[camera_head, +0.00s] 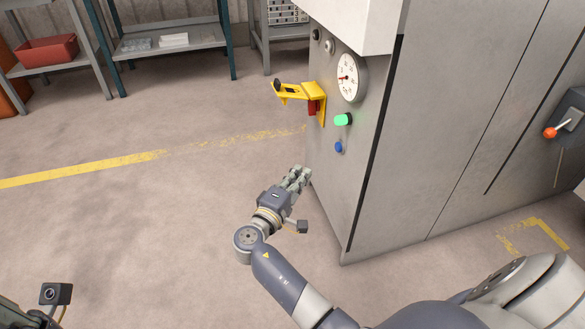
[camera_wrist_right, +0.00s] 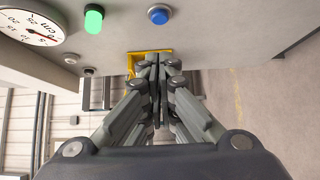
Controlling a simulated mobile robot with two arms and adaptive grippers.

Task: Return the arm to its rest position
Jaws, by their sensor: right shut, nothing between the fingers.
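My right arm (camera_head: 285,283) reaches up from the bottom right of the head view. Its gripper (camera_head: 301,174) is shut and empty, in front of the machine's lower left edge, below the blue button. In the right wrist view the fingers (camera_wrist_right: 158,62) are pressed together with nothing between them. My left gripper is out of view; only a small camera on my left arm (camera_head: 56,293) shows at the bottom left.
The grey machine (camera_head: 400,170) stands close at right, with a gauge (camera_head: 350,78), lit green button (camera_head: 343,119), blue button (camera_head: 339,147) and protruding yellow bracket (camera_head: 302,91). An orange-tipped lever (camera_head: 551,132) is far right. Shelves (camera_head: 170,50) stand behind. Floor at left is clear.

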